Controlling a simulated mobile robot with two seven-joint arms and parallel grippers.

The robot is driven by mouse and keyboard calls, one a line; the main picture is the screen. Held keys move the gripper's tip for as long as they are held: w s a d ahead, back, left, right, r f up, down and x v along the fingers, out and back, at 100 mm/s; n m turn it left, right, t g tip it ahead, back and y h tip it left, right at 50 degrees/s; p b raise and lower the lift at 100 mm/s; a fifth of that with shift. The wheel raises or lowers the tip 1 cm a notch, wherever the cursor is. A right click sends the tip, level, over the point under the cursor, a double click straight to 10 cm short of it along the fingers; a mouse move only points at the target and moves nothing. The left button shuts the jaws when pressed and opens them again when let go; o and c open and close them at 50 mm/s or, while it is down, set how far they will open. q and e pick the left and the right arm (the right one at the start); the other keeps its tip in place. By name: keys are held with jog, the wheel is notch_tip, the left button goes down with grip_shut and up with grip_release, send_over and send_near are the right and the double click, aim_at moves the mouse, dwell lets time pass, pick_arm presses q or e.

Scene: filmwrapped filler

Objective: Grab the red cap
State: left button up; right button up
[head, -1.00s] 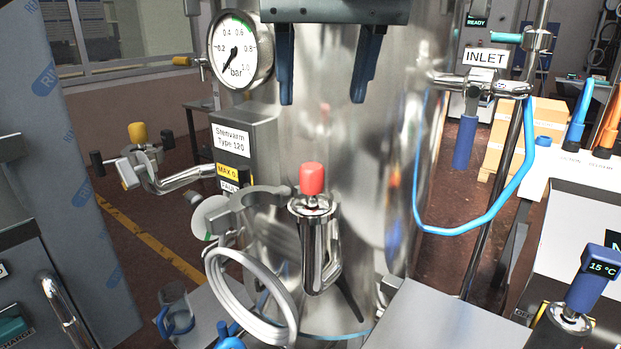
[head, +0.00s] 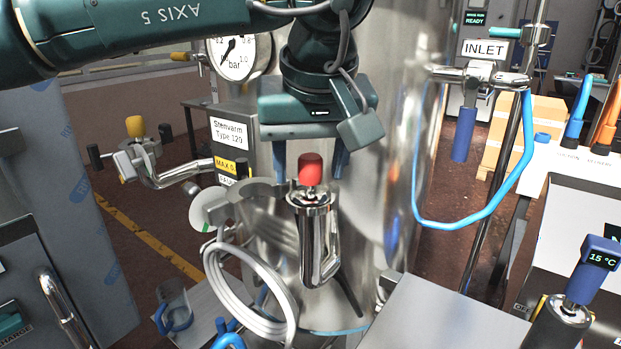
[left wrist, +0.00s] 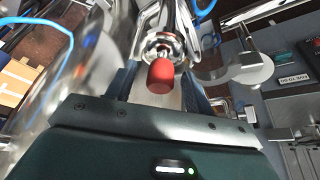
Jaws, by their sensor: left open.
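The red cap (head: 310,169) sits upright on top of a shiny metal tube fitting (head: 313,240) in front of the large steel tank. My left gripper (head: 310,177) hangs fingers-down at the cap, open, with one blue finger on each side of it in the head view. In the left wrist view the cap (left wrist: 160,77) shows between the open fingers (left wrist: 159,72), with no visible contact. My right gripper is not in view.
A pressure gauge (head: 236,56) and a labelled grey box (head: 234,135) stand left of the cap. A clamp ring (head: 258,188) and a coiled white hose (head: 235,290) are close beside the fitting. A blue hose (head: 462,229) loops at the right. A yellow-capped valve (head: 136,128) is far left.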

pick_arm(q)
jog(key=c, duration=1.1)
jog(key=shift+r, duration=0.1)
